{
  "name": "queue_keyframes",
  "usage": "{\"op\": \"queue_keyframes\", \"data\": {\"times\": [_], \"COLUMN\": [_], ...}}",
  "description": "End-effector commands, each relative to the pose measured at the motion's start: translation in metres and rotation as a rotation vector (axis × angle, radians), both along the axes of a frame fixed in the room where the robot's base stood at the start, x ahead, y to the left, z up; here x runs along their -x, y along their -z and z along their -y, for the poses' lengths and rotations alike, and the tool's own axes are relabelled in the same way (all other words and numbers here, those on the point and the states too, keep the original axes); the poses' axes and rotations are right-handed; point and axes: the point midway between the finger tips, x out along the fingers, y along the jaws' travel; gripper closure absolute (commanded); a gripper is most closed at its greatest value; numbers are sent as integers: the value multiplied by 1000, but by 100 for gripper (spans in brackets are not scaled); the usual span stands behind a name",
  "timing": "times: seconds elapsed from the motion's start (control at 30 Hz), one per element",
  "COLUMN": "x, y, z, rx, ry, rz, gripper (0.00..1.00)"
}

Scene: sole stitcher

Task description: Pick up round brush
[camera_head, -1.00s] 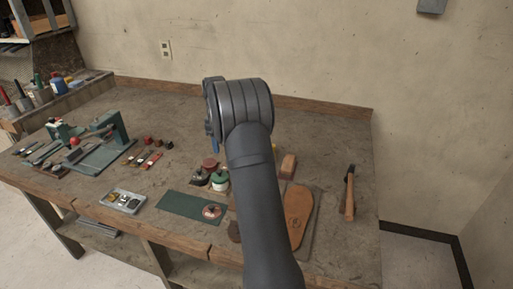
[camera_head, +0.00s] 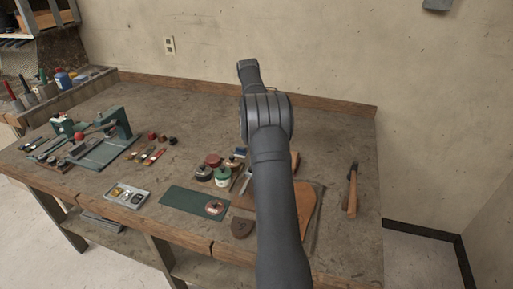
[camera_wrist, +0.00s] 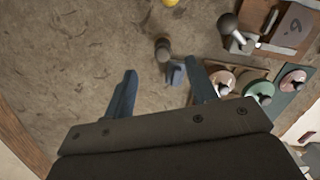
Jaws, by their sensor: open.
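In the wrist view, a small dark, round-topped piece (camera_wrist: 162,47) stands on the bench beyond my fingertips. It looks like the round brush, but its small size leaves this unsure. A small blue-grey piece (camera_wrist: 175,73) sits beside it, close to the line between my fingertips; I cannot tell whether the two are joined. My gripper (camera_wrist: 164,78) is open, with its two dark blue fingers spread apart and nothing gripped between them. In the head view my arm hides most of the gripper and the brush area.
Tins (camera_wrist: 222,79) (camera_wrist: 257,91) stand close to the right finger. A dark-knobbed tool (camera_wrist: 231,25) lies farther right. In the head view, a hammer (camera_head: 352,190) lies at the right, and a green stitching device (camera_head: 105,135) stands at the left. The back of the bench is clear.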

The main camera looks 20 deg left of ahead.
Motion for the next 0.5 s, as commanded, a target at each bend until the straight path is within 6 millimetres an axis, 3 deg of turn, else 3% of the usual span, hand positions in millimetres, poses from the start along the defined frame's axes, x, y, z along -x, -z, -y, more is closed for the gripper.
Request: {"op": "queue_keyframes", "data": {"times": [0.2, 0.5], "x": [-1, 0], "y": [39, 64], "z": [4, 4], "rx": [1, 1], "ry": [0, 0], "rz": [-2, -3], "gripper": [48, 48]}}
